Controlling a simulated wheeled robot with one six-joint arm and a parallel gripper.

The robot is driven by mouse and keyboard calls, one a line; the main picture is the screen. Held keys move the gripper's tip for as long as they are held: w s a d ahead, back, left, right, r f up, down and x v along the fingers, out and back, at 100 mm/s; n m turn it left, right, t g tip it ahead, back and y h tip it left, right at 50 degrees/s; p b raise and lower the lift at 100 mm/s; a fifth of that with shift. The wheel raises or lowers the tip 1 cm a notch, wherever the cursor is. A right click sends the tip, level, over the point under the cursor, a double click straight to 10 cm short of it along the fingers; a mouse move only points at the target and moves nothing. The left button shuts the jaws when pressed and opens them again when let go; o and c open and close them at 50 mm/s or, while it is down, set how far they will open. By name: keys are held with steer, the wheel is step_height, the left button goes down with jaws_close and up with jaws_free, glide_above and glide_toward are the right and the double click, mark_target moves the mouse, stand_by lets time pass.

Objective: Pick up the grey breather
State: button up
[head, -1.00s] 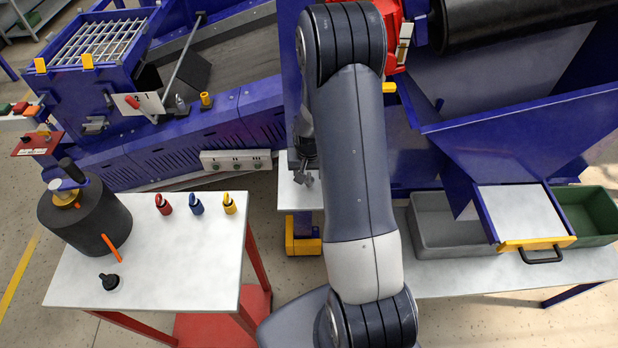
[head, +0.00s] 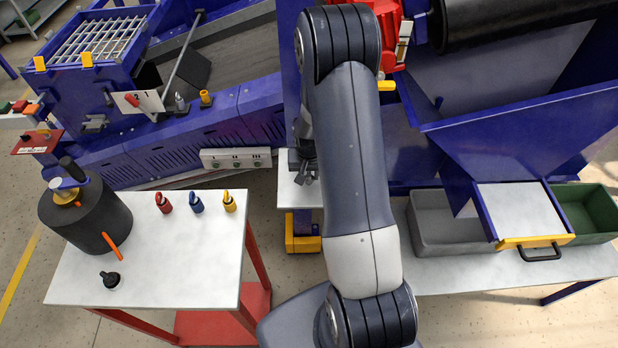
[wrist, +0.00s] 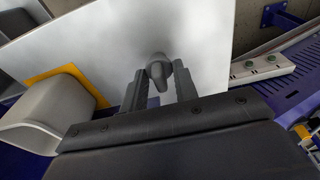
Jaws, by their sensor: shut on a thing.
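The grey breather (wrist: 158,69) is a small rounded grey piece with a narrower end. In the wrist view it sits between the two fingertips of my gripper (wrist: 161,84), which is shut on it. A white surface (wrist: 205,35) lies behind it; I cannot tell whether the breather still touches that surface. In the head view my gripper (head: 304,168) shows only partly beside my arm, over a small white table (head: 290,192), and my arm hides much of that spot.
A white table (head: 190,270) at left holds a dark cylinder (head: 85,220), a black knob (head: 110,280) and red, blue and yellow tagged pieces. Blue machine housing (head: 190,135) stands behind. A grey bin (head: 440,240) and green bin (head: 590,215) are at right.

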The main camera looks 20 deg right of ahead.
mark_target(309, 173)
step_height(309, 173, up, 10)
steer(key=shift+b, duration=0.85)
steer(key=a+f+n, duration=0.1)
steer(key=a+f, duration=0.1)
steer(key=a, duration=0.1)
steer(key=a+f+n, duration=0.1)
steer(key=a+f, duration=0.1)
steer(key=a, duration=0.1)
steer(key=s+a+f+n, duration=0.1)
steer(key=a+n, duration=0.1)
steer(key=a, duration=0.1)
steer(key=shift+s+a+f+y, duration=0.1)
steer(key=shift+a+f+y, duration=0.05)
steer(key=shift+f+y, duration=0.25)
steer(key=d+r+m, duration=0.1)
steer(key=d+r, duration=0.1)
steer(key=d, duration=0.1)
steer(key=w+d+r+m, duration=0.1)
steer(key=d+r, duration=0.1)
steer(key=d, duration=0.1)
steer(key=d+r+m, duration=0.1)
steer(key=d+m, duration=0.1)
steer(key=d, duration=0.1)
steer(key=shift+w+d+r+h, duration=0.15)
steer(key=shift+d+r+h, duration=0.05)
steer(key=shift+r+h, duration=0.2)
steer(key=shift+f, duration=0.1)
steer(key=shift+f+p, duration=0.75)
steer(key=shift+f, duration=4)
